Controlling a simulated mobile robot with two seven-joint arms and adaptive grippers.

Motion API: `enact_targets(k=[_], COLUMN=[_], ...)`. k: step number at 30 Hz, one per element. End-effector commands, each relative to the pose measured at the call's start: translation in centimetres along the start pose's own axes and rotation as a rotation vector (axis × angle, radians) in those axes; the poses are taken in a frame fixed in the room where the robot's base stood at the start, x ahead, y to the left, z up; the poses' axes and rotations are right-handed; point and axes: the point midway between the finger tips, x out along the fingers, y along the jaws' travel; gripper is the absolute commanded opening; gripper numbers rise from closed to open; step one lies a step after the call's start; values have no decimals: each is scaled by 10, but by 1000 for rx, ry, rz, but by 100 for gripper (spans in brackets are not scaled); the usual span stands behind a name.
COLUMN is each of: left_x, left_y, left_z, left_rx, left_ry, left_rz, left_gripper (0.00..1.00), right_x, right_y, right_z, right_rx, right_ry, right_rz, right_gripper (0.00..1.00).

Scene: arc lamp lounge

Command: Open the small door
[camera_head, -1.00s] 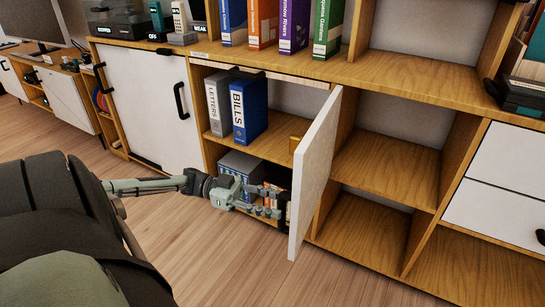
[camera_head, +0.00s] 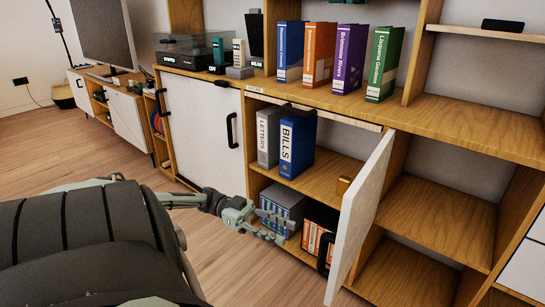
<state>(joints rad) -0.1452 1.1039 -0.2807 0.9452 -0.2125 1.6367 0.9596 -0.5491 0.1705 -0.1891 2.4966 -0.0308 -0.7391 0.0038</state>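The small white door (camera_head: 364,215) stands swung out from the low wooden cabinet, hinged at its right side, so the compartment behind it is exposed. My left gripper (camera_head: 284,228) is at the lower part of this opening, left of the door's free edge. Its fingers are spread and empty, with a visible gap between them and the door. A dark curved piece (camera_head: 325,252) shows beside the door's free edge; I cannot tell how it is fixed. My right gripper is not in view.
In the opening are a grey LETTERS binder (camera_head: 268,137), a blue BILLS binder (camera_head: 297,143) and, below, orange-labelled items (camera_head: 318,232). A closed white door (camera_head: 201,128) with a black handle is to the left. Open shelves (camera_head: 437,215) lie right of the small door. The floor in front is clear.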

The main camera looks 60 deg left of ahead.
Motion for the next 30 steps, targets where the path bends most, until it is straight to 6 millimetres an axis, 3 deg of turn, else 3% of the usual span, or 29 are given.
enact_targets(k=[7,30], left_x=[-24,-25], left_y=[0,0], left_z=[0,0], left_rx=[0,-1], left_ry=[0,0], left_rz=[0,1], left_gripper=[39,39], right_x=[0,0], right_y=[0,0], right_z=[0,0], right_rx=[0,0], right_ry=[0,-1], right_rz=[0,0], right_gripper=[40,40])
